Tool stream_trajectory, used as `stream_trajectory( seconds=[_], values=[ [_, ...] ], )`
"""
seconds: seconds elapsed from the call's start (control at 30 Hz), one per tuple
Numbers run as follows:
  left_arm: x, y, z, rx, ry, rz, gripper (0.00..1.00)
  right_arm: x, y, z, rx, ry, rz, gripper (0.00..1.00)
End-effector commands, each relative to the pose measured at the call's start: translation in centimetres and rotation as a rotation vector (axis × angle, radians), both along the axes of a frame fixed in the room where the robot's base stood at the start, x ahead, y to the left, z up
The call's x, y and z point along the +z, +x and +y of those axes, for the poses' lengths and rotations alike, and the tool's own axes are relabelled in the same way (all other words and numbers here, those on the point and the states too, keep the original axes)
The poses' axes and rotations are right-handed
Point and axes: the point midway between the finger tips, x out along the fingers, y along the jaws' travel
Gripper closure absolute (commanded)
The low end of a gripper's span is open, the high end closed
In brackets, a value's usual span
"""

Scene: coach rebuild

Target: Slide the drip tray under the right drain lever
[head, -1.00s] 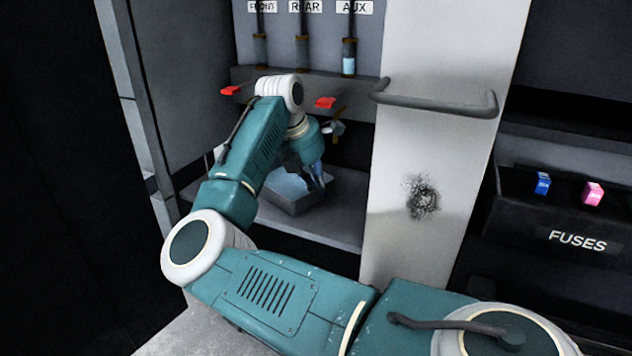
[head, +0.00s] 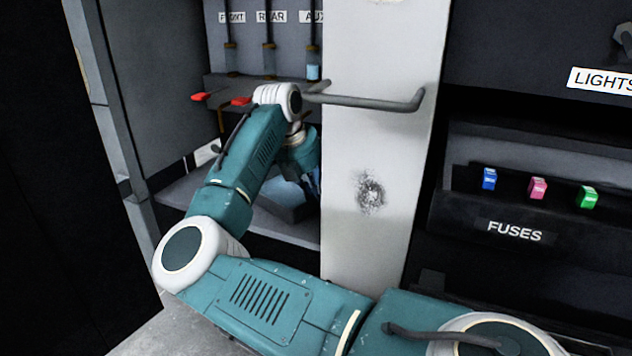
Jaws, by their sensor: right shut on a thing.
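The drip tray (head: 283,210) is a shallow dark grey tray with a light blue inside, low in the open bay. Its right part is hidden behind the white panel, and my arm covers part of it. My right gripper (head: 313,183) is shut on the tray at its right side, partly cut off by the panel edge. Two red levers show on the grey ledge above: the left one (head: 200,97) and the middle one (head: 241,101). The right drain lever is hidden behind my right wrist. My left gripper is not in view.
The white panel (head: 375,240) with a grey handle (head: 370,103) stands close to the right of my gripper. The bay shelf (head: 262,226) is bare in front of the tray. A fuse box (head: 515,232) with coloured fuses is farther right.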

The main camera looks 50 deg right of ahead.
Motion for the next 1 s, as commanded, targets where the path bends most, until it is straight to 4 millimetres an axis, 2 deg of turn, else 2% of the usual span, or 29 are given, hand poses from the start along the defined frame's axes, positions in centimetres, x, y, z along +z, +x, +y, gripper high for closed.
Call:
stream_trajectory(
  seconds=[0.17, 0.2, 0.27, 0.3, 0.67, 0.77, 1.0],
  values=[
    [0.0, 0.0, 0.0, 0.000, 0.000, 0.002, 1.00, 0.1, 0.0, 0.0, -0.001, -0.001, -0.001, 1.00],
    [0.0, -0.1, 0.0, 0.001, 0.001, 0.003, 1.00, 0.1, 0.0, 0.0, -0.001, -0.001, -0.001, 0.86],
    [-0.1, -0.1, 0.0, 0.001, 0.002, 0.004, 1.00, 0.1, 0.0, 0.0, -0.001, -0.001, -0.001, 0.74],
    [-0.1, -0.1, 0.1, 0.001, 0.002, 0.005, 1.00, 0.1, 0.0, 0.0, -0.001, -0.001, -0.001, 0.72],
    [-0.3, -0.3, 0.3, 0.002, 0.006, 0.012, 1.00, 0.6, 0.1, 0.2, 0.001, -0.001, -0.003, 0.72],
    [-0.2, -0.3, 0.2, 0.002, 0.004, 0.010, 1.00, 1.9, 0.2, 0.7, 0.002, -0.001, -0.004, 0.72],
    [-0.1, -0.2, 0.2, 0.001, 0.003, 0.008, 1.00, 6.7, 0.3, 2.7, 0.002, -0.001, -0.005, 0.72]
  ],
)
